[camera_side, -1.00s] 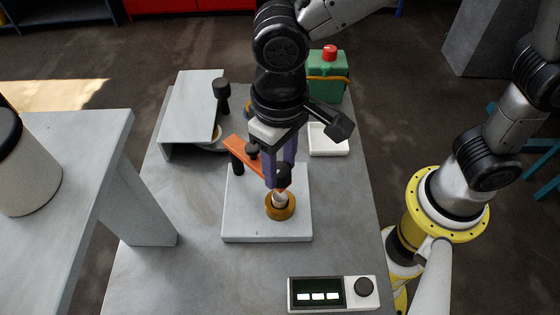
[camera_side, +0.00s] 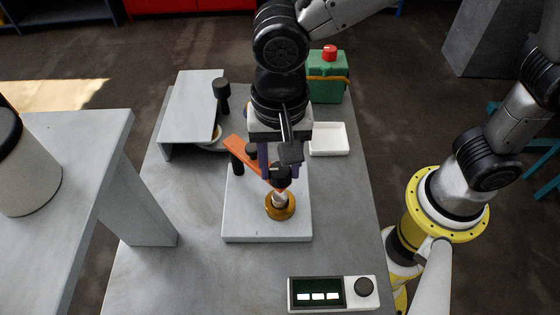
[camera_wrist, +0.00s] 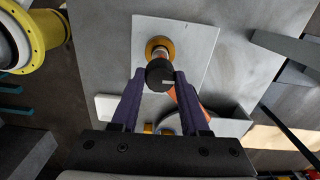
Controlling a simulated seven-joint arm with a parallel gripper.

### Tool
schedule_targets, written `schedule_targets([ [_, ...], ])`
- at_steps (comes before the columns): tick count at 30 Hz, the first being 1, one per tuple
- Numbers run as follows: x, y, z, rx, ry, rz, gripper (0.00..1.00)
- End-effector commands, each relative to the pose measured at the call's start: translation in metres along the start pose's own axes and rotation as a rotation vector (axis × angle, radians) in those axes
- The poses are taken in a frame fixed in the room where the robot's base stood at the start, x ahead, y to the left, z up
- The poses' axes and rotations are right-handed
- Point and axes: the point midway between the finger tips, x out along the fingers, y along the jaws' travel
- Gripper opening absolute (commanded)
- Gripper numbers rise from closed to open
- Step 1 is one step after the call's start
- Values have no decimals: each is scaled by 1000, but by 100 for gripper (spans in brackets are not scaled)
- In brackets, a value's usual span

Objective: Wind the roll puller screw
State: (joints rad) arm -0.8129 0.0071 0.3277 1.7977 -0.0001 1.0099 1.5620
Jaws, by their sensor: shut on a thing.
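The puller screw's black knob (camera_wrist: 160,76) sits between my fingertips in the wrist view, and my gripper (camera_wrist: 161,73) is shut on it. In the side view the knob (camera_side: 281,175) is partly covered by my gripper (camera_side: 279,168), which reaches down from above. Below the knob, a pale shaft (camera_side: 279,197) goes down into a brass ring (camera_side: 281,210) on a pale square plate (camera_side: 265,233). An orange arm (camera_side: 237,146) slants from upper left toward the knob. Its end near the knob is partly hidden.
A control box (camera_side: 333,294) with a lit display and black dial stands at the front right. A raised grey shelf (camera_side: 187,105) and a dark upright knob (camera_side: 222,92) stand at back left.

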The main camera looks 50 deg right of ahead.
Motion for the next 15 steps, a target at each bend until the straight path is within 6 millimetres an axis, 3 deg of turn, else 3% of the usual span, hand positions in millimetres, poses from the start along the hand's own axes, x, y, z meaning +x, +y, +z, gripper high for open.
schedule_targets([
  [15,-1,0,0,124,0,-3,0],
])
